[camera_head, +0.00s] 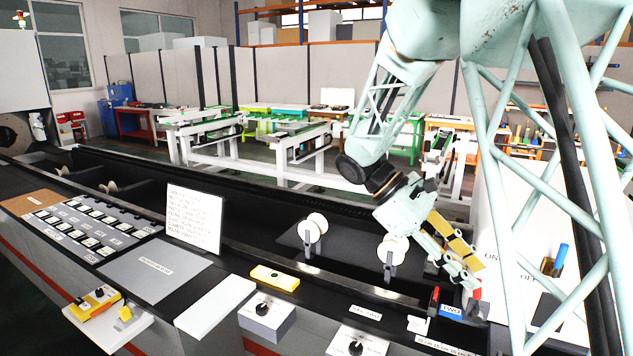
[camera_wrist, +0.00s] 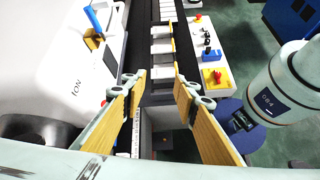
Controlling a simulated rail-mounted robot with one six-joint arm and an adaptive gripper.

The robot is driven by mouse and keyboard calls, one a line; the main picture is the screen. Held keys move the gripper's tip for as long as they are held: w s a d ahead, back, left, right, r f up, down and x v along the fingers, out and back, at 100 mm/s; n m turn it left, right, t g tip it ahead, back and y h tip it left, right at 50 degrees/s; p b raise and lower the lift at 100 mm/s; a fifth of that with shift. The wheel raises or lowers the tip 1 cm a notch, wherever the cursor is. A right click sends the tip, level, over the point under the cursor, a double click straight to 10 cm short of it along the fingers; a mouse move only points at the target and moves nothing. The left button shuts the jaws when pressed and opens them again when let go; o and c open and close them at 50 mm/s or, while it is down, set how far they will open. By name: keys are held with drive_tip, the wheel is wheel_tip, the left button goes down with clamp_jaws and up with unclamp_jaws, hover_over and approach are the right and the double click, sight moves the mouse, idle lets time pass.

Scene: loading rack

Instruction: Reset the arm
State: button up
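My gripper (camera_head: 472,274) is at the right of the head view, at the end of my pale green arm, which reaches down from the top right. It points down and to the right, close to a blue switch marked FWD (camera_head: 451,310) and a small red part. In the wrist view my gripper (camera_wrist: 161,84) shows two fingers with yellow-brown pads, spread apart. Nothing is held between them. The exact gap between the fingertips and the bench below cannot be told.
A long black bench with rollers (camera_head: 316,226) runs across the front. On it stand a white text sign (camera_head: 194,217), a yellow box (camera_head: 275,278) and knob boxes (camera_head: 266,315). A white machine (camera_wrist: 45,70) is close at left in the wrist view. Worktables (camera_head: 292,132) stand behind.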

drive_tip(key=s+a+r+m+t+y+b, duration=0.1)
drive_tip(key=s+a+m+t+y, duration=0.1)
drive_tip(key=s, duration=0.8)
drive_tip(key=s+a+r+m+t+y+b, duration=0.2)
drive_tip(key=s+a, duration=0.4)
drive_tip(key=s, duration=0.5)
drive_tip(key=s+a+r+m+t+y+b, duration=0.1)
drive_tip(key=s+a+m+t+y, duration=0.3)
drive_tip(key=s, duration=0.7)
drive_tip(key=shift+r+m+y, duration=0.5)
drive_tip(key=shift+m+y, duration=0.1)
drive_tip(key=shift+m, duration=0.4)
idle(2.0)
